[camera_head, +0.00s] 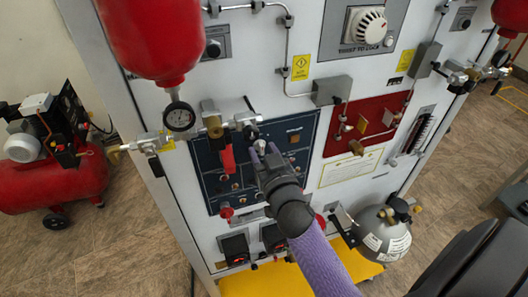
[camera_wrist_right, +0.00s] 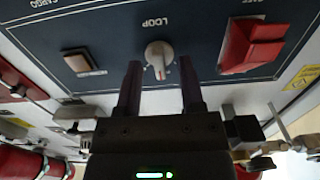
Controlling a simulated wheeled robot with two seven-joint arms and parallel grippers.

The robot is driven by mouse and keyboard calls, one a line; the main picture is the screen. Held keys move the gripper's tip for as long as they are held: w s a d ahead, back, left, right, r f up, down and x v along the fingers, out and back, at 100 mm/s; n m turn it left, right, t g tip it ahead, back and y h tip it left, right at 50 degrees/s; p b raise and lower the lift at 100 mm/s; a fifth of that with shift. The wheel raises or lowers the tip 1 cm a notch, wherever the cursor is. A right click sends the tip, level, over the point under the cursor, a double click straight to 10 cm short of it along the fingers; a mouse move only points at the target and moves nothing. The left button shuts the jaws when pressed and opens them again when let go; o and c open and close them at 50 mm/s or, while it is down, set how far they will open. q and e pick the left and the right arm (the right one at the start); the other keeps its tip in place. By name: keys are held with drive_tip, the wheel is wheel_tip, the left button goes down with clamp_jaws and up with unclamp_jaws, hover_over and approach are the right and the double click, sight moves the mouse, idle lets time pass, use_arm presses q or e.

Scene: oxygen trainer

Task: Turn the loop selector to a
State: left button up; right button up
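The loop selector (camera_wrist_right: 159,56) is a pale round knob on the dark blue panel (camera_wrist_right: 110,30), under an upside-down "LOOP" label in the right wrist view. A small red mark shows on its edge nearest my gripper. My right gripper (camera_wrist_right: 160,82) is open, with one dark finger on each side of the knob's near edge. I cannot tell whether either finger touches it. In the head view my right gripper (camera_head: 264,148) reaches the blue panel (camera_head: 208,162) and hides the knob. My left gripper is not in view.
A red guarded switch (camera_wrist_right: 252,45) stands out to the right of the knob, and a brown rectangular switch (camera_wrist_right: 83,63) is to its left. In the head view a gauge (camera_head: 179,116) and brass valve (camera_head: 212,122) project above the panel. A grey cylinder (camera_head: 384,232) sits lower right.

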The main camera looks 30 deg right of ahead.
clamp_jaws()
drive_tip(key=shift+n, duration=0.3)
drive_tip(key=shift+n+p, duration=0.3)
drive_tip(key=shift+n, duration=0.7)
drive_tip(key=n, duration=0.3)
drive_tip(key=shift+a, duration=0.1)
drive_tip(key=shift+n+p, duration=0.35)
drive_tip(key=shift+n, duration=1.25)
